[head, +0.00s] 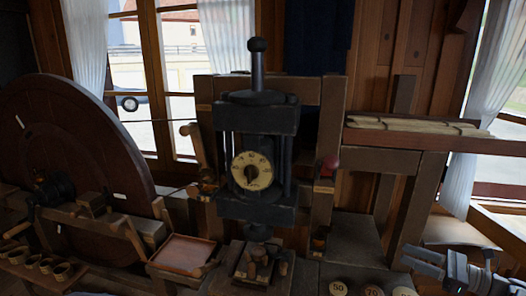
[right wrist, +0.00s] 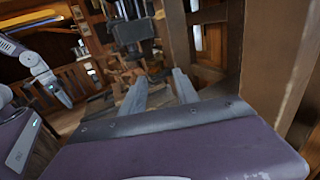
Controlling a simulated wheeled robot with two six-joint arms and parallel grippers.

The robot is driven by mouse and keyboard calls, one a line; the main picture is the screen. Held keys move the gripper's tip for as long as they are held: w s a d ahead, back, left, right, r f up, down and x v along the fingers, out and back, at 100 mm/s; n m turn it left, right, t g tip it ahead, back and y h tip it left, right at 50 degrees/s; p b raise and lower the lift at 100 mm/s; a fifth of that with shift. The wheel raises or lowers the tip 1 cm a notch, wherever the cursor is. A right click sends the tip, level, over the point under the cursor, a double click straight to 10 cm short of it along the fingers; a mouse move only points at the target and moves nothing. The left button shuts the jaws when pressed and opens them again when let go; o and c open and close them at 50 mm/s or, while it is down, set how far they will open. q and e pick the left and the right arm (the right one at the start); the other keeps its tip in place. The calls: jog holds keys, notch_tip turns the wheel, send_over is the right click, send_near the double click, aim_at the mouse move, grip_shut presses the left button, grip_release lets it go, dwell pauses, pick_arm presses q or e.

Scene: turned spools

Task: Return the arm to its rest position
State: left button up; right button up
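My right gripper (head: 412,257) is low at the right edge of the head view, pointing left, with nothing between its fingers. In the right wrist view its two grey fingers (right wrist: 160,80) stand apart with a clear gap. My left arm does not show in the head view. In the right wrist view another arm, mine, comes in from the left, and its gripper (right wrist: 62,97) hangs downward; its fingers are too small to read.
A dark press (head: 258,125) with a round dial stands in the middle. A large wheel (head: 85,140) is at left, above a tray of several small turned pieces (head: 40,262). Several numbered discs (head: 372,290) lie left of my right gripper. A wooden shelf (head: 425,135) is at right.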

jog(key=w+a+r+n+g+y, duration=0.1)
jog(key=a+r+n+g, duration=0.25)
jog(key=a, duration=0.45)
jog(key=w+a+r+n+g+y, duration=0.1)
jog(key=w+a+r+n+g, duration=0.1)
jog(key=a+r, duration=0.45)
jog(key=s+a+f+n+g+h, duration=0.1)
jog(key=s+a+f+g+h, duration=0.2)
jog(key=a, duration=0.6)
jog(key=s+a+f+n+g+h, duration=0.15)
jog(key=s+a, duration=0.25)
jog(key=a, duration=0.5)
jog(key=s+a+f+n+g+h, duration=0.25)
jog(key=s+f+n+h, duration=0.3)
jog(key=s+f, duration=0.55)
jog(key=s+d+f+n+t+h, duration=0.3)
jog(key=s+d+f+n+h, duration=0.3)
jog(key=d+f+n, duration=0.3)
jog(key=d+n, duration=0.2)
jog(key=shift+f+n, duration=0.15)
jog(key=shift+n, duration=0.2)
